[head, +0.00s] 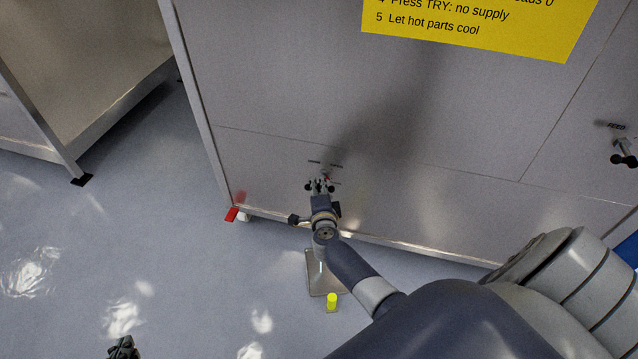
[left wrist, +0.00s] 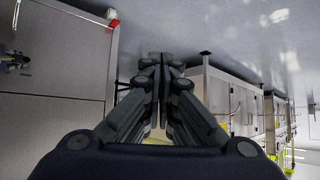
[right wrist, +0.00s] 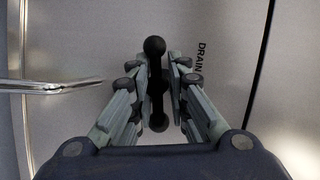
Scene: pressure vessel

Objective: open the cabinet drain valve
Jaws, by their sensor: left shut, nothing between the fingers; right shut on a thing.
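The drain valve's black bar handle with ball ends (right wrist: 155,48) stands between the fingers of my right gripper in the right wrist view. The lettering DRAIN is on the grey cabinet panel beside it. My right gripper (right wrist: 158,82) is shut on the handle; in the head view this gripper (head: 320,187) is low at the cabinet front, covering most of the valve. The valve body is hidden behind the handle and fingers. My left gripper (head: 123,347) is at the bottom edge of the head view, over the floor and away from the cabinet. It is shut and empty in the left wrist view (left wrist: 157,62).
A second black-handled valve (head: 625,156) is on the cabinet at the right. A yellow instruction sign (head: 480,25) is above. A metal plate (head: 316,278) and a yellow piece (head: 331,300) are on the floor below my right arm. Another cabinet (head: 70,70) stands at the left, with clear floor between.

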